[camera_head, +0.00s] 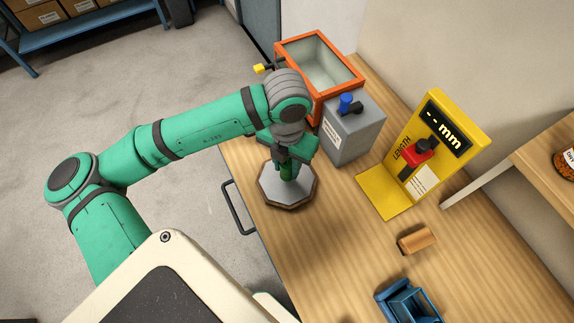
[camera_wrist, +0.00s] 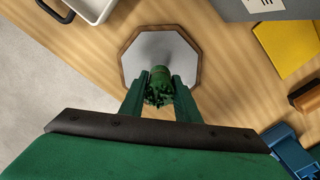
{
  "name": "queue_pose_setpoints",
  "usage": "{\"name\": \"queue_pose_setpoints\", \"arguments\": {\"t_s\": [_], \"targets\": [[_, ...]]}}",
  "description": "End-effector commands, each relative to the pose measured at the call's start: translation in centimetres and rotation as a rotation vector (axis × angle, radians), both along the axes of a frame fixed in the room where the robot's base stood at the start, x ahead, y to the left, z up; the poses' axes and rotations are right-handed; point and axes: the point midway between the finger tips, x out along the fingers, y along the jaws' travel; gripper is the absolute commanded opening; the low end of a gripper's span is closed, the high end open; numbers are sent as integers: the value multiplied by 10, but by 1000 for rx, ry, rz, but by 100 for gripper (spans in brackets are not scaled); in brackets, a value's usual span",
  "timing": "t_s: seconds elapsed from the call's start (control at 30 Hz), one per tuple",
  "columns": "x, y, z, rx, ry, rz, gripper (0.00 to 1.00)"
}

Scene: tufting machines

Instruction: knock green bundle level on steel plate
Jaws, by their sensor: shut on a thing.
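The green bundle (camera_wrist: 160,77) is held upright between the two fingers of my gripper (camera_wrist: 160,100). In the head view the bundle (camera_head: 288,172) shows below my gripper (camera_head: 290,158), over the steel plate. The steel plate (camera_head: 275,190) is an octagon with a grey top and a brown rim, and it lies on the wooden bench. In the wrist view the plate (camera_wrist: 150,47) is behind the bundle. I cannot tell whether the bundle's lower end touches the plate.
An orange-framed bin (camera_head: 318,62) and a grey box with a blue knob (camera_head: 352,130) stand behind the plate. A yellow length gauge (camera_head: 385,195) is to the right. A wooden block (camera_head: 417,240) and a blue holder (camera_head: 408,302) are nearer. Bench between plate and block is clear.

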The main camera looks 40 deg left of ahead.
Motion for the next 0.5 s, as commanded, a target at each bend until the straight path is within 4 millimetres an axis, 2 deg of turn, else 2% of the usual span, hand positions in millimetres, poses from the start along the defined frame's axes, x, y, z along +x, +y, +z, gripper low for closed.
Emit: {"name": "queue_pose_setpoints", "arguments": {"t_s": [0.1,0.27,0.5], "targets": [[0,-1,-22,-3,1,1,17],[0,0,-18,0,0,0,14],[0,0,2,1,-1,0,14]]}}
